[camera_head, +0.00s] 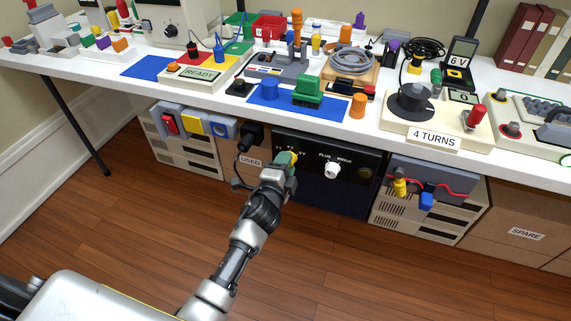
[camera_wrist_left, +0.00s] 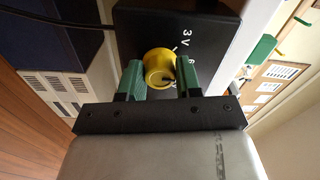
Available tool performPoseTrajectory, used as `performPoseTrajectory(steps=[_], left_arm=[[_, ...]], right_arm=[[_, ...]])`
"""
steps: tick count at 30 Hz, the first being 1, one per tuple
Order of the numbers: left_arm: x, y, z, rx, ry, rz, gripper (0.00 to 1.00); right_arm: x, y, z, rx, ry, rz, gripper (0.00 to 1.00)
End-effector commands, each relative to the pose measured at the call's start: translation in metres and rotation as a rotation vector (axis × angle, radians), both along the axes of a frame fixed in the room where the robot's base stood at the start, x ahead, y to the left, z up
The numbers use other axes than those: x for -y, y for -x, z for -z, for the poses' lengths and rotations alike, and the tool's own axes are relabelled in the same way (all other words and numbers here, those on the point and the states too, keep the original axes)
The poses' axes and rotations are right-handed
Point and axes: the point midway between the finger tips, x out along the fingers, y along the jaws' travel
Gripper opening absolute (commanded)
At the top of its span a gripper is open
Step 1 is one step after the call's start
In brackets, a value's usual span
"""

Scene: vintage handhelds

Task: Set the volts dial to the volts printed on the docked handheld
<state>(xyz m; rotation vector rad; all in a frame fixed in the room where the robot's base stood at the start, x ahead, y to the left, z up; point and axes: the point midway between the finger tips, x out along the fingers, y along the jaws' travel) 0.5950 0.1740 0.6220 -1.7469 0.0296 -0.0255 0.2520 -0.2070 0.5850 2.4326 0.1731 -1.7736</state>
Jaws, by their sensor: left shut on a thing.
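My left gripper (camera_head: 289,162) reaches down to the black front panel (camera_head: 318,160) under the table. In the left wrist view its green fingers (camera_wrist_left: 158,78) are shut on the yellow volts dial (camera_wrist_left: 158,66), one on each side. "3 V" and part of a "6" show on the panel beside the dial; the other marks are partly covered. Which mark the dial points to I cannot tell. A black handheld (camera_head: 462,50) stands upright at the back right of the table, with "6 V" printed on a pale label. My right gripper is not in view.
A white knob (camera_head: 332,170) under "PLUS MINUS" print and a dark round knob (camera_head: 365,174) sit right of the dial. A black plug (camera_head: 250,137) with a cable is close left of my gripper. The table edge is above; the wooden floor (camera_head: 330,265) in front is clear.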

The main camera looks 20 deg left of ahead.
Motion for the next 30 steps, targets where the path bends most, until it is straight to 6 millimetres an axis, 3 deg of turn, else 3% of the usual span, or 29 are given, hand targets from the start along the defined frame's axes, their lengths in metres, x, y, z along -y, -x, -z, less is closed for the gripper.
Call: performPoseTrajectory(steps=[15, 16, 21, 30], left_arm=[[-0.0002, 0.0005, 0.0014, -0.004, 0.021, 0.0, 0.1], [-0.0002, 0.0005, 0.0014, -0.004, 0.021, 0.0, 0.35], [-0.0001, 0.0003, 0.0011, -0.003, 0.02, -0.001, 0.59], [-0.0001, 0.0026, 0.0005, -0.002, 0.02, 0.0, 0.59]], right_arm=[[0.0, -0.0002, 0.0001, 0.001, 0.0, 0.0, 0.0], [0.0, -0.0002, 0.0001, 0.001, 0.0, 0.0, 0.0], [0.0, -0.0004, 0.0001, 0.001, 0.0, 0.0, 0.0], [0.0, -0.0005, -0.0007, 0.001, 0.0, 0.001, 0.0]])
